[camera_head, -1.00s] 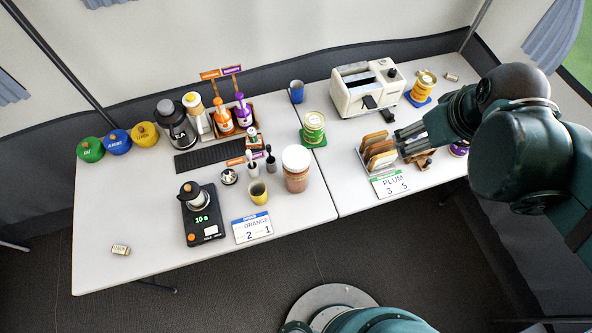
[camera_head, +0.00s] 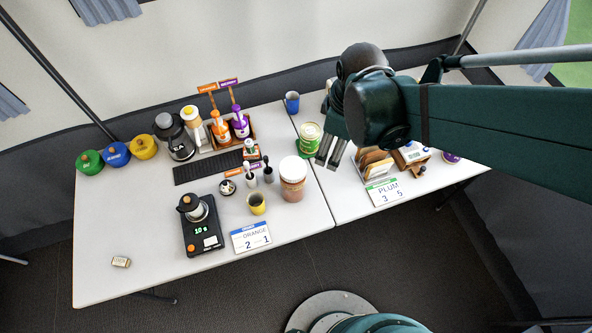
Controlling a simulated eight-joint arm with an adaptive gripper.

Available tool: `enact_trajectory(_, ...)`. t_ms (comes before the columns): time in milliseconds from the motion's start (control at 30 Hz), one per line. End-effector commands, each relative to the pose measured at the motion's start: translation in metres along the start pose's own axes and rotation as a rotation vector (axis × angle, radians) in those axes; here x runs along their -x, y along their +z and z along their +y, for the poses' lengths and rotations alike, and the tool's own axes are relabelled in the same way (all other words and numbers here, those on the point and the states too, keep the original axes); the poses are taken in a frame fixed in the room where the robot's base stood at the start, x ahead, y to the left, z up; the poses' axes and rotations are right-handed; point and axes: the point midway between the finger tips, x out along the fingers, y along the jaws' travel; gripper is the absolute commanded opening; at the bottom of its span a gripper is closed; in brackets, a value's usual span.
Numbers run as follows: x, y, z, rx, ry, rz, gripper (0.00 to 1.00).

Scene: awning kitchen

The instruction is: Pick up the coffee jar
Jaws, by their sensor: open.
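The jar with a white lid and brown contents (camera_head: 292,180), which I take for the coffee jar, stands upright near the front right of the left table. My gripper (camera_head: 328,164) is open and empty, reaching down from the upper right. Its fingertips are a short way right of and slightly behind the jar in the picture, apart from it. They appear beside the green can (camera_head: 309,137); I cannot tell their exact height above the table. The jar is in full view, with nothing between my fingers.
Close to the jar are a yellow cup (camera_head: 257,204), dark-handled brushes (camera_head: 268,173) and the ORANGE card (camera_head: 250,236). A rack of slices (camera_head: 374,163) and the PLUM card (camera_head: 384,192) are to the right. A black scale (camera_head: 203,236) is left. My arm hides the toaster. The left table's front left is mostly clear.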

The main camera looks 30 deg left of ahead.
Motion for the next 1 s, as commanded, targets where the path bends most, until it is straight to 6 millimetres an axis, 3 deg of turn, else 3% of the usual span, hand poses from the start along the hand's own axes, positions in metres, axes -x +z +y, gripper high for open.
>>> enact_trajectory(300,-0.035,-0.059,-0.032,0.275,-0.075,-0.033,0.67)
enact_trajectory(500,-0.052,-0.083,-0.051,0.405,-0.112,-0.049,0.67)
enact_trajectory(1000,-0.061,-0.093,-0.061,0.467,-0.13,-0.056,0.67)
